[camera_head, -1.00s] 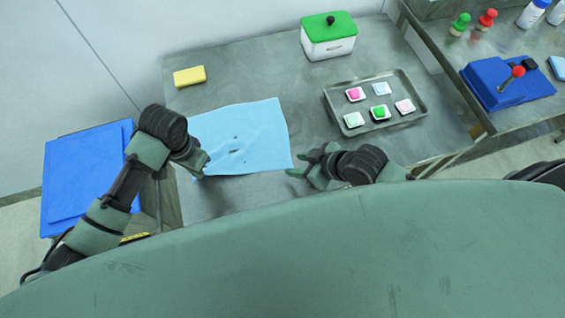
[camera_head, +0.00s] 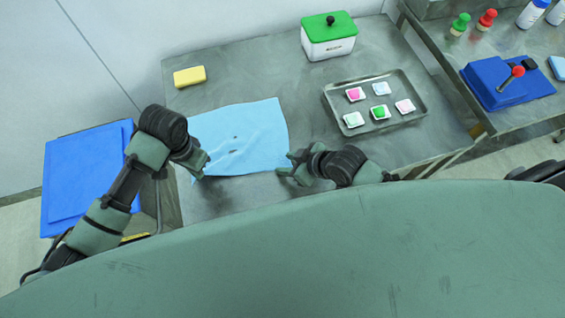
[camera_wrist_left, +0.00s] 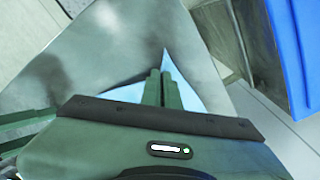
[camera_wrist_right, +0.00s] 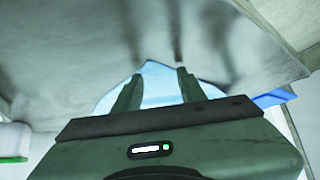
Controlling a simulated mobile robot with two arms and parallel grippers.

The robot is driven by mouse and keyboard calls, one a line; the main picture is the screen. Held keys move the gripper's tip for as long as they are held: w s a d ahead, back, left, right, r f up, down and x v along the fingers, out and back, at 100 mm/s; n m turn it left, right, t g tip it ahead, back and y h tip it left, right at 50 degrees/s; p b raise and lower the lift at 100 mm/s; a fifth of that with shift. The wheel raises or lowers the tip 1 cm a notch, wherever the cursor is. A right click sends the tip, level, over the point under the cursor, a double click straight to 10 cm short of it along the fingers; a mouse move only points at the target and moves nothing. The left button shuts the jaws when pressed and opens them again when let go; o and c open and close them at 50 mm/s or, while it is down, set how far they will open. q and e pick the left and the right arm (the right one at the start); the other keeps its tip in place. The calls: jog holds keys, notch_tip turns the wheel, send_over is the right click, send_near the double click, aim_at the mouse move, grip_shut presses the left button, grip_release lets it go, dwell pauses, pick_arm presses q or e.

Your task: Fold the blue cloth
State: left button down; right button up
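The blue cloth (camera_head: 240,135) lies mostly flat on the grey metal table, slightly wrinkled. My left gripper (camera_head: 204,164) is at its near left corner. In the left wrist view the left fingers (camera_wrist_left: 161,88) are together, with blue cloth (camera_wrist_left: 180,62) showing around them, so they look shut on that corner. My right gripper (camera_head: 287,164) is at the near right corner, which it partly hides. In the right wrist view the right fingers (camera_wrist_right: 158,88) are apart, with the cloth corner (camera_wrist_right: 155,80) between them.
A yellow sponge (camera_head: 189,76) lies behind the cloth. A metal tray (camera_head: 420,112) with several small coloured dishes stands to the right, and a white box with a green lid (camera_head: 328,45) at the back. Blue sheets (camera_head: 80,180) lie left of the table.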

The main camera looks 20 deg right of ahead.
jog(key=shift+s+f, duration=0.15)
grip_shut()
jog(key=shift+r, duration=2.6)
